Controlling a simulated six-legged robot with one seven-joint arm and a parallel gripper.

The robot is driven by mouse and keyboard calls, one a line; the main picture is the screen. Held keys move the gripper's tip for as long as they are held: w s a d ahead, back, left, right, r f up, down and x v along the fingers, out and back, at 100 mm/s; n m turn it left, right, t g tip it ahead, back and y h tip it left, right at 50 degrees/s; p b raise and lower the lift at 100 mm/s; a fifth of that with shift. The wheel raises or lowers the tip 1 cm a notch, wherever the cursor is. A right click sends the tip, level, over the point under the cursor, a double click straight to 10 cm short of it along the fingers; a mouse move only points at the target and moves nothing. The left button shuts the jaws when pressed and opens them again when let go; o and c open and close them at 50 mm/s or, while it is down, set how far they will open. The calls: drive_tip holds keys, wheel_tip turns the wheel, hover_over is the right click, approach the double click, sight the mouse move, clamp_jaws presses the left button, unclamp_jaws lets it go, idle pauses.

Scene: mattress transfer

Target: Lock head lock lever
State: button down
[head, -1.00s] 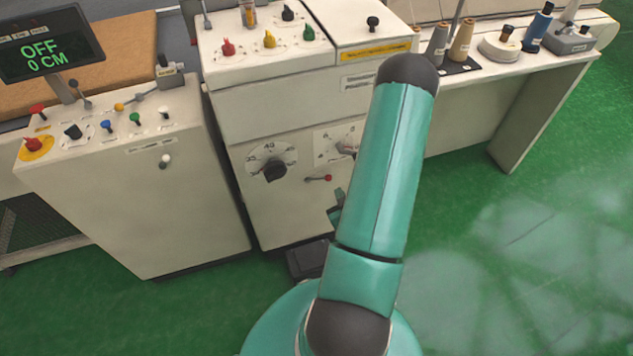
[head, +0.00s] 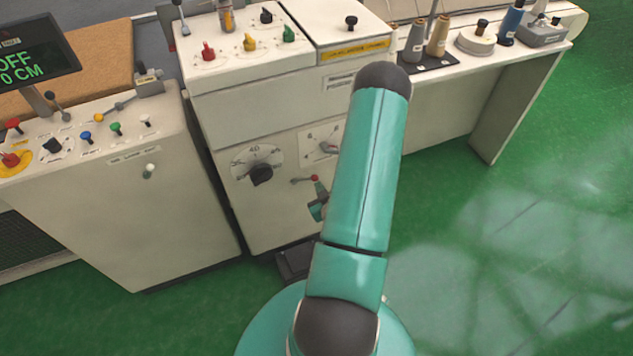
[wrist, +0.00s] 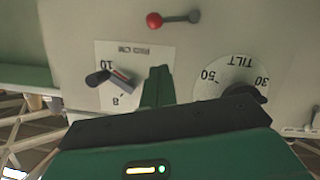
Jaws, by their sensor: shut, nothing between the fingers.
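A short lever with a red knob (head: 314,178) is on the front of the cream cabinet, between two dials; no readable label names it as the head lock lever. Its arm lies nearly level, with the knob at the right end in the head view. The upside-down wrist view shows the red knob (wrist: 154,20) at the left end. My gripper (wrist: 158,72) is shut and empty, its fingers pointing at the cabinet front, on the knob's side and apart from it in the picture. In the head view my gripper (head: 317,206) shows just below the knob, partly hidden by my arm.
A control console (head: 150,200) stands left of the cabinet. A dark pedal-like block (head: 296,263) lies at the cabinet's foot. Green floor is open at the right.

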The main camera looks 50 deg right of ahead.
sight(315, 177)
drive_tip(key=w+d+f, duration=0.4)
drive_tip(key=shift+w+d+f, duration=0.15)
drive_tip(key=shift+w+f, duration=0.15)
drive_tip(key=shift+f, duration=0.05)
drive_tip(key=shift+s+d+f+m, duration=0.15)
drive_tip(key=shift+d+f+m, duration=0.1)
drive_tip(key=shift+m, duration=0.15)
idle(0.4)
wheel_tip(315, 177, down, 8)
drive_tip(key=m+t+y, duration=0.2)
drive_tip(key=m+y, duration=0.1)
drive_tip(key=m, duration=0.5)
drive_tip(key=shift+m+t+y, duration=0.4)
drive_tip(key=shift+a+f, duration=0.1)
drive_tip(key=shift+a, duration=0.05)
idle(0.6)
